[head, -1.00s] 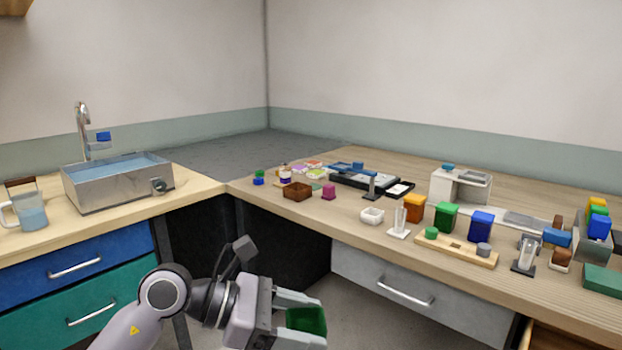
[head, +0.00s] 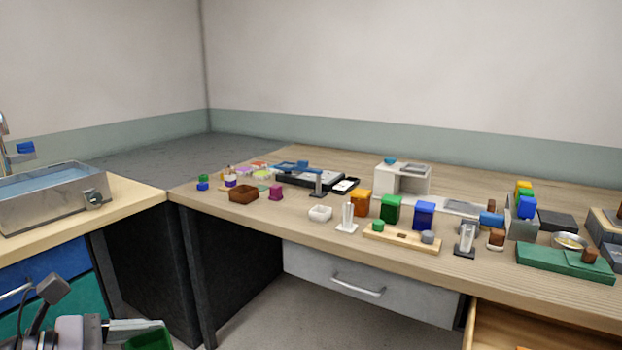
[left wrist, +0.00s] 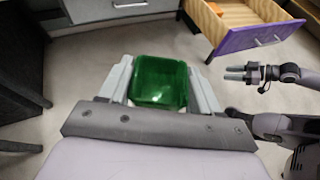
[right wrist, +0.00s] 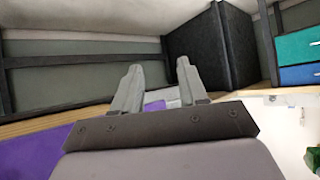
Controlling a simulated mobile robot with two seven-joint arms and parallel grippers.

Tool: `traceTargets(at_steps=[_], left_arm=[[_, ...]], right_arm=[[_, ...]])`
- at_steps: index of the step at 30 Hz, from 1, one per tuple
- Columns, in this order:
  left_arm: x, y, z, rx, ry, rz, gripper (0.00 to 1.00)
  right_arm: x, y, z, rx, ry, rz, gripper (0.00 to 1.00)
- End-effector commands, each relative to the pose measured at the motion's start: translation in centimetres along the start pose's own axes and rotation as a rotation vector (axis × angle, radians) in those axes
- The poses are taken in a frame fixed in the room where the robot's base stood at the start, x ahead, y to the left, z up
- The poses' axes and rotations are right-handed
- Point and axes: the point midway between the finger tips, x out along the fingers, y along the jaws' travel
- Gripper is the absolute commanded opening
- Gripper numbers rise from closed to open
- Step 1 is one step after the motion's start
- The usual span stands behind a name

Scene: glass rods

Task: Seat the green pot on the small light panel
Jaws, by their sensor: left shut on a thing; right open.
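The green pot (left wrist: 160,82) is an open, square-looking green container. My left gripper (left wrist: 158,70) is shut on it, with a finger on each side, above the floor. In the head view the pot (head: 148,338) shows only partly at the bottom left edge. A small dark-framed panel with a white face (head: 346,185) lies on the bench beside a larger similar one (head: 300,178); it looks like the small light panel. The pot is well short of it, in front of the bench. My right gripper (right wrist: 158,80) is open and empty; it also shows in the left wrist view (left wrist: 240,73).
The wooden bench (head: 300,222) carries a brown box (head: 243,194), a white dish (head: 320,213), coloured blocks and a rack (head: 402,238). An open drawer (head: 530,330) juts out at lower right; its purple front (left wrist: 255,38) is near my right gripper. A sink (head: 50,195) stands left.

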Motion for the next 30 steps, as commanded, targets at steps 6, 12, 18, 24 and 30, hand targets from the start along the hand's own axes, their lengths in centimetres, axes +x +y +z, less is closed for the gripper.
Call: traceTargets(at_steps=[6,12,18,24,30], left_arm=[[0.0,0.0,0.0,0.000,-0.001,0.000,0.29],[-0.2,0.0,0.4,0.000,-0.001,0.000,0.29],[-1.1,0.2,2.8,-0.002,-0.003,0.000,0.29],[-2.3,0.4,5.7,-0.004,-0.004,-0.001,0.29],[-3.1,0.5,7.5,-0.004,-0.002,0.000,0.29]], right_arm=[[0.0,0.0,0.0,0.000,0.000,0.000,0.43],[-0.3,0.0,-0.4,0.001,0.000,0.001,0.43],[-2.4,-0.1,-3.1,0.002,0.003,0.003,0.43],[-5.1,0.0,-6.9,0.001,0.018,0.014,0.43],[-6.9,0.4,-8.7,-0.007,0.013,0.024,0.43]])
